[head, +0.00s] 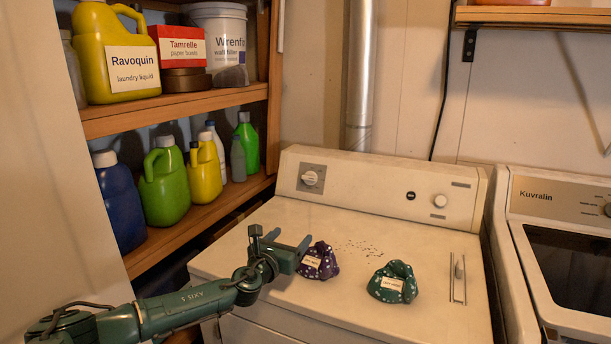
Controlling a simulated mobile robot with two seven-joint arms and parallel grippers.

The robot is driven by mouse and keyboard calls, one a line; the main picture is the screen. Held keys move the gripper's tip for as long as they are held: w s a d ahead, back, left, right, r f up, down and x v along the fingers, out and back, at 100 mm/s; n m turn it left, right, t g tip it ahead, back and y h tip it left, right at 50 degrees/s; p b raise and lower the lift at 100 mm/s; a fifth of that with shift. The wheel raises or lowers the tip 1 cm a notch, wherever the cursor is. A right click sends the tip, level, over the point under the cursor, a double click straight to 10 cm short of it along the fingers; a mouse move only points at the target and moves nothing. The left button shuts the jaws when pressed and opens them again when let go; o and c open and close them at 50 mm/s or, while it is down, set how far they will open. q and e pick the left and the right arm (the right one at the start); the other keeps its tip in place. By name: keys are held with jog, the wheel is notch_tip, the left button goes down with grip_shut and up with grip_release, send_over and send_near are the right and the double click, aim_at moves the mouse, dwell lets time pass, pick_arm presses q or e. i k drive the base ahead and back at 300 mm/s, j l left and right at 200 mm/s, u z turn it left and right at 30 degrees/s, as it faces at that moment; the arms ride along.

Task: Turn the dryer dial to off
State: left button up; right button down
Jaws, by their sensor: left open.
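The white dryer (240,240) stands in the middle of the head view, with a raised control panel (375,190) along its back. A white dial (310,178) sits on a grey square plate at the panel's left end. A second white knob (440,201) is at the right end. The dial's markings are too small to read. My green left gripper (290,239) is open and empty over the dryer top, in front of and below the dial, apart from it. My right gripper is not in view.
A purple dotted pouch (318,261) lies close to the gripper's right. A green dotted pouch (393,282), dark specks (360,247) and thin metal pieces (458,280) are also on the dryer top. Shelves with bottles (165,185) stand left; a Kuvralin machine (560,235) stands right.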

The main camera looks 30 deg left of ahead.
aim_at(311, 178)
jog(key=i+j, duration=0.65)
jog(key=i, duration=0.1)
